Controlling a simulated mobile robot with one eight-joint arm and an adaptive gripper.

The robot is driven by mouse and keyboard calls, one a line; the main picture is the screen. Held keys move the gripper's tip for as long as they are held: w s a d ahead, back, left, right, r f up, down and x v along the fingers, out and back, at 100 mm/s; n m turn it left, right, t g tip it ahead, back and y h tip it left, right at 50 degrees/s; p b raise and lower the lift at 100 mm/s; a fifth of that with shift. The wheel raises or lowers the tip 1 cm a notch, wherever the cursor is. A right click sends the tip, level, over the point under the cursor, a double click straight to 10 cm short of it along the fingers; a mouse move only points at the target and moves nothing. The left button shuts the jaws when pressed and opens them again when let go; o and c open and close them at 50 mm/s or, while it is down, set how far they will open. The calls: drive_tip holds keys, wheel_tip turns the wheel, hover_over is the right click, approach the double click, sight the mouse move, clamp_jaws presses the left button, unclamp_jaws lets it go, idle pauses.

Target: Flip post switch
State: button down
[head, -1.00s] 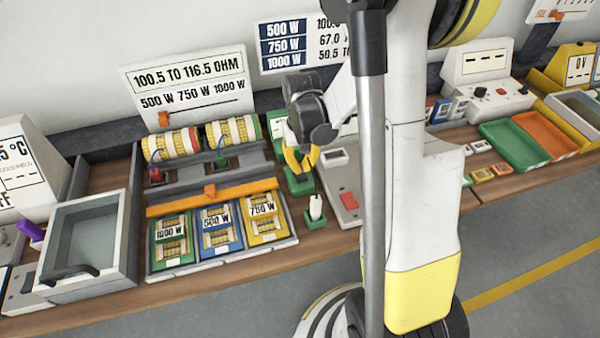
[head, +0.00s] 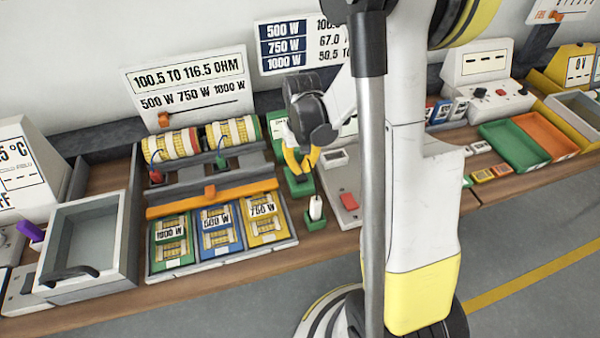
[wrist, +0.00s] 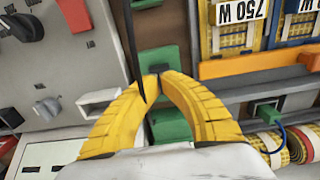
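My gripper (head: 302,168) is at the back of the bench, just above a green block (head: 300,184). In the wrist view its yellow fingers (wrist: 158,74) come together at the tips over green blocks (wrist: 172,125), with nothing clearly held. A thin dark rod or cable crosses in front of the left finger. Beside the gripper is a grey panel (wrist: 60,60) with a black knob (wrist: 22,25) and a small grey toggle (wrist: 48,108). In the head view this panel carries a red button (head: 349,201). I cannot tell which of these is the post switch.
A white post in a green base (head: 315,208) stands in front of the gripper. To the left are a tray of labelled mesh packs (head: 160,268), an orange bar (head: 210,195) and striped rolls (head: 232,132). Green and orange trays (head: 515,145) lie to the right, beyond my arm.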

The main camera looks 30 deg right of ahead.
sight(301, 177)
drive_tip(key=shift+f+b, duration=1.65)
drive_tip(key=shift+f, duration=0.15)
idle(0.7)
drive_tip(key=shift+r+p, duration=2.5)
drive_tip(key=shift+r, duration=1.05)
drive_tip(key=shift+a, duration=0.1)
